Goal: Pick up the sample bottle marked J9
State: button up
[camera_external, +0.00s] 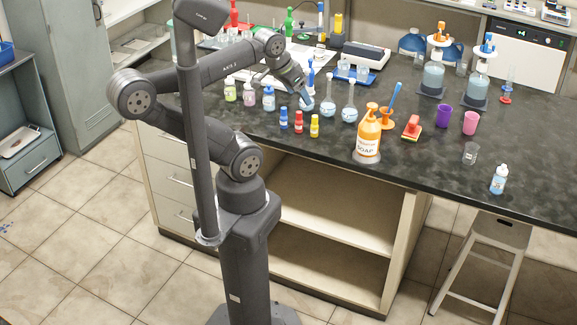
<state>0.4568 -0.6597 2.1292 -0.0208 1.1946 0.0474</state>
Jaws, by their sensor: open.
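White-capped bottles stand to the left: green (230,92), pink (249,95) and blue (268,100). Small bottles stand in front: blue (283,119), red (298,123) and yellow (314,127). Another white-capped bottle with pale-blue contents (498,181) stands alone near the front right edge. The markings are too small to read, so I cannot tell which bottle is J9.
Long-necked flasks (349,112) stand right of my gripper. The front right bench top is mostly clear.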

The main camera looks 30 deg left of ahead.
jog(key=w+d+r+m, duration=0.3)
jog(key=w+d+r, duration=0.4)
jog(key=w+d, duration=0.1)
jog(key=w+d+r+m+g+h, duration=0.1)
jog(key=w+d+r+m, duration=0.1)
jog(key=w+d, duration=0.45)
jog(key=w+d+r+m+g+h, duration=0.1)
jog(key=w+d, duration=0.2)
jog(key=d, duration=0.7)
jog(key=m+g, duration=0.3)
jog(key=m, duration=0.4)
send_over(503, 170)
jog(key=w+a, duration=0.1)
jog(key=a, duration=0.6)
notch_tip(503, 170, down, 16)
jog(key=x, duration=1.1)
jog(key=shift+w+d, duration=0.1)
jog(key=shift+d, duration=0.05)
jog(key=shift+s+x, duration=0.2)
jog(key=shift+x, duration=2.9)
grip_shut()
